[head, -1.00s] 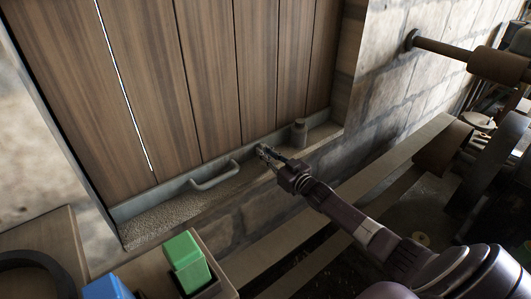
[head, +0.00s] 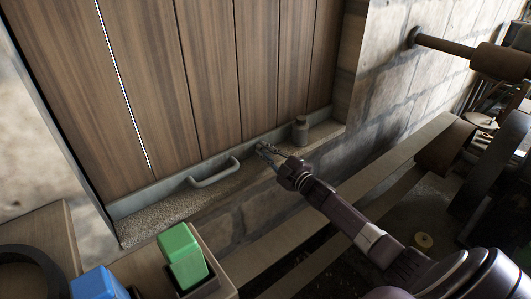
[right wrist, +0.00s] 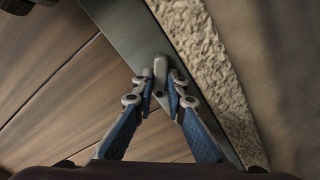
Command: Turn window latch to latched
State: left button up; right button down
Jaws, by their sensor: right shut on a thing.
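The window latch (right wrist: 160,68) is a small grey lever on the grey metal bottom rail of the wooden window shutter. In the right wrist view it stands between the two fingertips. My right gripper (right wrist: 161,84) is shut on it, with its blue-sided fingers on either side. In the head view my right gripper (head: 268,152) reaches in from the lower right to the rail. There the fingers mostly hide the latch, and its exact turn is too small to tell. The plank shutter (head: 200,80) looks closed. My left gripper is not in view.
A grey pull handle (head: 214,173) is on the rail, left of the gripper. A small dark grey weight (head: 300,131) stands on the sill to the right. Green (head: 182,252) and blue (head: 98,284) blocks are at lower left. A wooden beam (head: 395,170) runs below the sill.

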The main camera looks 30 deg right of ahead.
jog(key=n+b, duration=0.1)
jog(key=n, duration=0.2)
jog(key=shift+w+r+n, duration=0.1)
jog(key=shift+n, duration=0.3)
jog(key=shift+n+b, duration=0.95)
jog(key=shift+n, duration=0.75)
jog(key=c, duration=1.9)
grip_release()
jog(key=shift+c, duration=0.2)
jog(key=shift+a, duration=0.1)
jog(key=shift+s+f, duration=0.2)
jog(key=shift+f, duration=0.1)
